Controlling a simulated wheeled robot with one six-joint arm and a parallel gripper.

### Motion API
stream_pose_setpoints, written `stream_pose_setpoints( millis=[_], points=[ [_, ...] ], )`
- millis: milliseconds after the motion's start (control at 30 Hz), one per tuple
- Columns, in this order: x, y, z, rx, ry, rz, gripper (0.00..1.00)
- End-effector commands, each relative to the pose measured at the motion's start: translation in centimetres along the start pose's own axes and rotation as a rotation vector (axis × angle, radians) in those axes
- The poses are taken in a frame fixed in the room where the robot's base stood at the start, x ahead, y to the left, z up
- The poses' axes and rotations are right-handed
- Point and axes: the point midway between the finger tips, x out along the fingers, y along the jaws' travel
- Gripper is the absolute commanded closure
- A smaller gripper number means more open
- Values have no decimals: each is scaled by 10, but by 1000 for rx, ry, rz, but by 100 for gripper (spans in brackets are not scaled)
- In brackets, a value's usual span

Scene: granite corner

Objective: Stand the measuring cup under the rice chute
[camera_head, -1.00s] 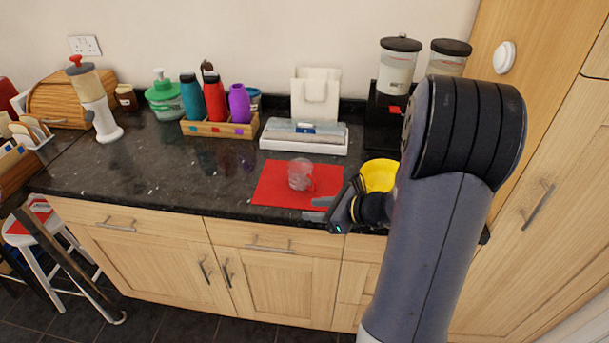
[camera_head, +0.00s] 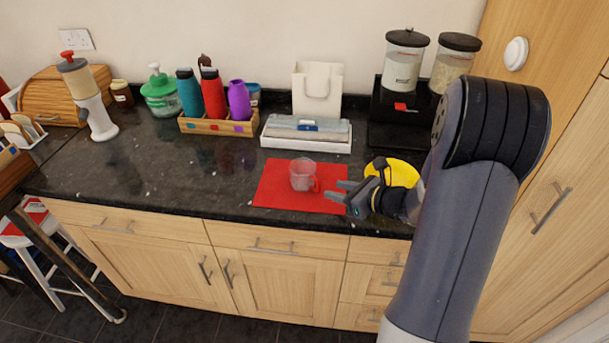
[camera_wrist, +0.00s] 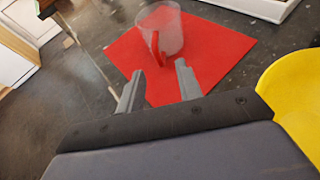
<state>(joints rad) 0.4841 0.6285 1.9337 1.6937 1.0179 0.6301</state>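The clear measuring cup (camera_head: 303,175) with a red handle stands upright on the red mat (camera_head: 275,193). In the wrist view the cup (camera_wrist: 168,30) is beyond my fingertips, its red handle toward me. My gripper (camera_head: 340,191) is just right of the cup, open and empty, its fingers pointing at the handle and apart from it. In the wrist view the two fingers of my gripper (camera_wrist: 158,80) are spread over the mat. The rice dispenser (camera_head: 402,105), a black stand with two lidded clear canisters, is at the back right; my arm hides part of it.
A yellow bowl-like object (camera_head: 400,172) lies right behind my gripper. A white tray (camera_head: 306,142) with boxes is behind the mat. A wooden caddy (camera_head: 218,127) of bottles is further left. The counter left of the mat is clear.

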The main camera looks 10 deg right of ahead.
Motion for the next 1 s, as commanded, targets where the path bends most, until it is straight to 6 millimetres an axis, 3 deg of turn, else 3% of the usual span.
stream_pose_setpoints(
  millis=[400,733,1000],
  points=[
    [47,4,4,-1,1,1,66],
    [54,3,3,-1,0,-2,66],
    [54,3,3,-1,0,-2,88]
  ],
)
